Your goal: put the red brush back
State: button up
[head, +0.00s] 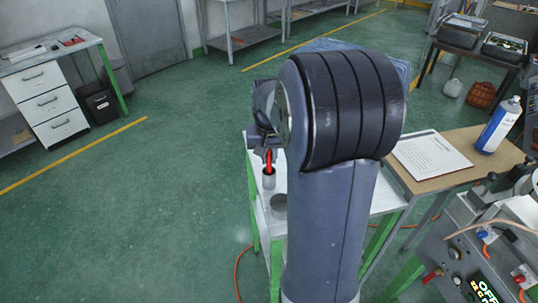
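The red brush (269,162) shows as a short red handle, upright or nearly so, at the mouth of a small grey cylindrical cup (269,181). The cup stands near the left edge of a white-topped table (262,216) with green legs. My gripper (267,153) is directly above the cup, with its dark fingers pointing down at the top of the red handle. The fingers are small and partly hidden by my arm, so I cannot tell whether they are closed on the handle. The brush's lower end is hidden in or behind the cup.
A second grey round container (279,205) stands just in front of the cup. My arm covers much of the table. At right, a wooden-topped table bears a paper sheet (430,155) and a blue-white bottle (498,126). A control panel (480,255) is at lower right. Floor at left is clear.

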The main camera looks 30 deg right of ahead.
jog(key=o, duration=0.4)
jog(key=shift+o, duration=0.2)
jog(key=shift+r, duration=0.15)
notch_tip(320, 180, up, 12)
jog(key=s, duration=0.1)
jog(key=shift+s+a, duration=0.3)
jog(key=shift+a, duration=0.1)
jog(key=f, duration=0.4)
jog(key=w+f, duration=0.1)
jog(key=f, duration=0.7)
jog(key=shift+w+d+f, duration=0.15)
jog(key=shift+w+d, duration=0.1)
jog(key=shift+d, duration=0.15)
jog(key=shift+w+r, duration=0.1)
jog(key=shift+r, duration=1.85)
